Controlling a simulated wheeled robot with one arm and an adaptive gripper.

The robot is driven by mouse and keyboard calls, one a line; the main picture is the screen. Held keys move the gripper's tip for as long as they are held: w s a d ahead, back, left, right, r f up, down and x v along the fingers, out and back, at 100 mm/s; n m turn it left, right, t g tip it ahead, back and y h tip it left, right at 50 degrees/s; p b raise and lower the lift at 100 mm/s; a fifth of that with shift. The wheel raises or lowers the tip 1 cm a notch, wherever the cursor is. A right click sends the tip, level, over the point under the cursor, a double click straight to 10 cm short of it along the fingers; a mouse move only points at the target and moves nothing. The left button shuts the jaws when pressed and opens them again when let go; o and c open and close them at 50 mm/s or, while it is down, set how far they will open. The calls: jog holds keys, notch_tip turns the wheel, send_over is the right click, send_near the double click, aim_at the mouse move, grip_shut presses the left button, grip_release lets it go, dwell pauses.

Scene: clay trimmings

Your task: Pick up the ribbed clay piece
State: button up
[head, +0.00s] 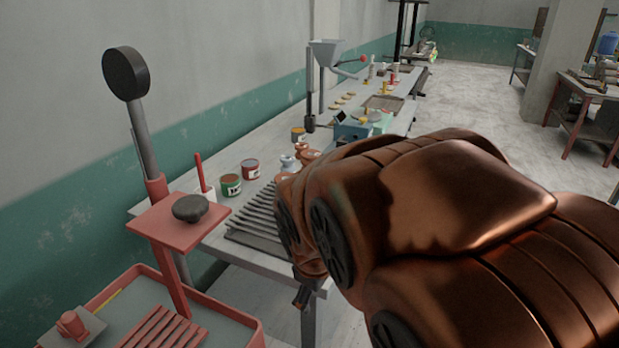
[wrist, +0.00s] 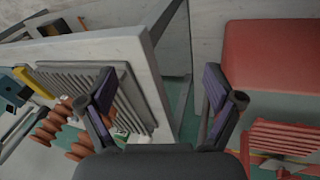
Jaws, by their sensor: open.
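A ribbed, terracotta-coloured piece (wrist: 47,124) shows at the lower left of the wrist view, beside the grey slatted rack. A second ribbed terracotta shape (wrist: 78,150) is close to it, partly covered by my left finger. In the head view, terracotta pieces (head: 309,155) sit on the long table behind the rack, partly hidden by my arm. I cannot tell for certain which is the task's piece. My gripper (wrist: 159,86) is open and empty, its fingers wide apart. It hangs past the table's near edge, to the right of these pieces in the wrist view.
The grey slatted rack (head: 262,215) lies on the near end of the long table (head: 218,238). A red stand with a tray (head: 240,318) holding a red slatted piece (head: 163,329) is at the lower left.

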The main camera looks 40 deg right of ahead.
jog(key=w+d+r+n+t+h+b, duration=0.25)
jog(key=w+d+n+t, duration=0.35)
jog(key=w+d+n, duration=0.5)
jog(key=w+d+r+n+t+h+b, duration=0.15)
jog(key=w+d+r+n+t, duration=0.35)
jog(key=w+d+n, duration=0.6)
jog(key=w+f+n+t+y, duration=0.1)
jog(key=w+n+t+y, duration=0.2)
jog(key=w+n, duration=0.4)
jog(key=shift+w+a+f+n+t+y+p, duration=0.15)
jog(key=shift+w+f+n+t+y+p, duration=0.25)
jog(key=shift+w, duration=1.4)
jog(key=shift+c, duration=0.3)
jog(key=shift+r, duration=0.1)
grip_shut()
